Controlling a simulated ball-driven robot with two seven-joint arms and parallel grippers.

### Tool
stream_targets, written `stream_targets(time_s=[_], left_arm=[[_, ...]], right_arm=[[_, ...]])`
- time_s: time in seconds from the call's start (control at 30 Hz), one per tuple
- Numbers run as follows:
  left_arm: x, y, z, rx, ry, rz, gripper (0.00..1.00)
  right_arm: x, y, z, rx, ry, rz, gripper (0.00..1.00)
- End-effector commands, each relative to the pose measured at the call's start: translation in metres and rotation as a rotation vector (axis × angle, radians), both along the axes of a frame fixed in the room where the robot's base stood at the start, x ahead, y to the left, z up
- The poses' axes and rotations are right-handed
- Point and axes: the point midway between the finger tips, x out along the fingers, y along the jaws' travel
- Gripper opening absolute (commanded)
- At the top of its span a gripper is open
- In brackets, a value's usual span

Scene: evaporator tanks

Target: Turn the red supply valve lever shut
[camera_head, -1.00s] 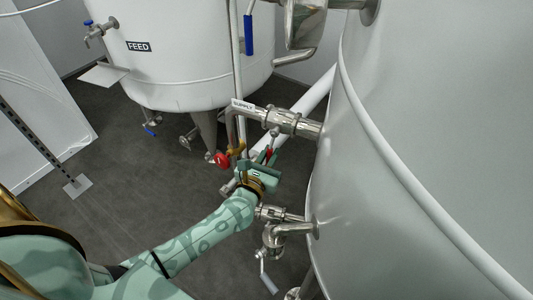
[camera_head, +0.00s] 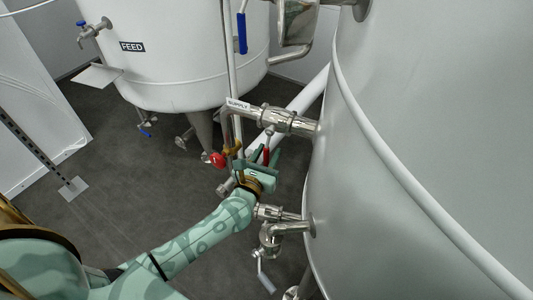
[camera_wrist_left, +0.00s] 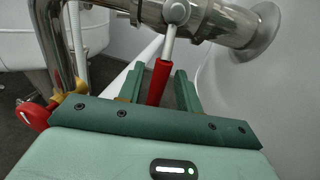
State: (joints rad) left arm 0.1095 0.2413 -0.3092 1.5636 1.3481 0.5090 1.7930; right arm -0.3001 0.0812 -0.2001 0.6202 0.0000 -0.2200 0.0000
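The red supply valve lever (camera_head: 267,150) hangs down from the steel valve (camera_head: 280,120) beside the SUPPLY label (camera_head: 238,104). In the left wrist view the lever (camera_wrist_left: 159,82) points down and slightly left from its steel stem. My left gripper (camera_head: 265,156) is just below the valve. In the wrist view its two green fingers (camera_wrist_left: 160,90) stand on either side of the red grip, with a gap showing on each side. It is open around the lever, whose lower end is hidden behind the gripper's body. My right gripper is not in view.
A red round knob (camera_head: 217,160) on a yellow fitting is close left of my gripper. The large tank (camera_head: 430,120) rises close on the right. A lower pipe with a grey-handled valve (camera_head: 270,235) is below. The FEED tank (camera_head: 170,60) stands behind.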

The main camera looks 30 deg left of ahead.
Motion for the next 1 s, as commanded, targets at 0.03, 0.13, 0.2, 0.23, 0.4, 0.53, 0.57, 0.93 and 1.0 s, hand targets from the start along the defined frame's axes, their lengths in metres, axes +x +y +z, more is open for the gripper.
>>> stream_targets(time_s=[0.03,0.13,0.2,0.23,0.4,0.53,0.57,0.93,1.0], left_arm=[[-0.001,0.000,0.000,0.001,0.000,0.000,0.35],[-0.008,0.000,0.000,0.001,0.001,0.001,0.35],[-0.018,-0.002,0.001,0.002,0.001,-0.001,0.35],[-0.025,-0.002,0.000,0.003,0.002,-0.001,0.35],[-0.070,-0.008,0.001,0.003,0.003,-0.002,0.35],[-0.105,-0.012,0.000,0.001,0.003,-0.002,0.35],[-0.112,-0.013,0.001,0.001,0.003,-0.002,0.35],[-0.161,-0.020,0.000,0.000,0.000,-0.001,0.35],[-0.162,-0.020,0.000,0.000,0.000,-0.001,0.35]], right_arm=[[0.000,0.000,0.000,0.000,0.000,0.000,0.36],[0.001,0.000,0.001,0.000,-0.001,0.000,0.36],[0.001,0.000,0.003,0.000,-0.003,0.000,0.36],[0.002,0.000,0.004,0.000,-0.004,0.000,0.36],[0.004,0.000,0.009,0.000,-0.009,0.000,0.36],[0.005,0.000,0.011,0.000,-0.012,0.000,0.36],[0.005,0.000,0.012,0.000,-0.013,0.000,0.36],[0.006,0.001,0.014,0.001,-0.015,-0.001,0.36],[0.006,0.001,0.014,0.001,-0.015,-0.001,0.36]])
